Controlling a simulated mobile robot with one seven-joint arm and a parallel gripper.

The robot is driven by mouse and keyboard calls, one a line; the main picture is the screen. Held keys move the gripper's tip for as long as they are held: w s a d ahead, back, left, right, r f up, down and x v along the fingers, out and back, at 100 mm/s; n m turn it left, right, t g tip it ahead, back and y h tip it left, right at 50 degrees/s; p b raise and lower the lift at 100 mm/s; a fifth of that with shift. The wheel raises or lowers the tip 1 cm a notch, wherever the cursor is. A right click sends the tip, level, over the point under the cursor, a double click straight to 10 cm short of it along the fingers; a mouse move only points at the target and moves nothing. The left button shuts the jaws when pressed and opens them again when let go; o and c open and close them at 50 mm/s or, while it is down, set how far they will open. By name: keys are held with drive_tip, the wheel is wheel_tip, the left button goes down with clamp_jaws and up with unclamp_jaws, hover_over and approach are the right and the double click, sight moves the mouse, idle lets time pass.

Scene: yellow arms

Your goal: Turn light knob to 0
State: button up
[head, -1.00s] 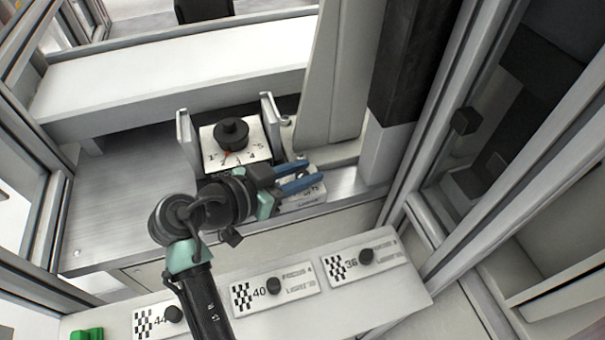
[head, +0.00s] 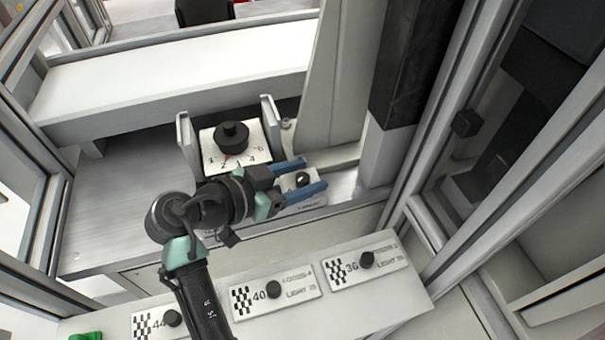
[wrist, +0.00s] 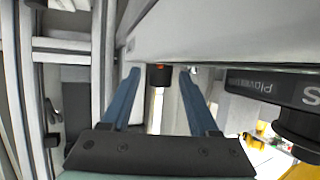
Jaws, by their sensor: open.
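A small dark knob (head: 303,180) on a white plate sits between the two blue fingers of my gripper (head: 307,176). The gripper is open, with a finger on either side. In the wrist view a dark knob with an orange part (wrist: 160,75) shows between the fingertips, and no contact is visible. I cannot tell from the labels which of these is the light knob.
Two upright side plates (head: 187,142) (head: 271,122) flank the dial. A front shelf (head: 395,298) carries several checkered plates with black knobs (head: 273,289) and LIGHT labels. A grey post (head: 383,155) stands right of the gripper. Bare metal deck (head: 120,205) is free at left.

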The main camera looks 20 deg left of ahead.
drive_tip(key=v, duration=1.3)
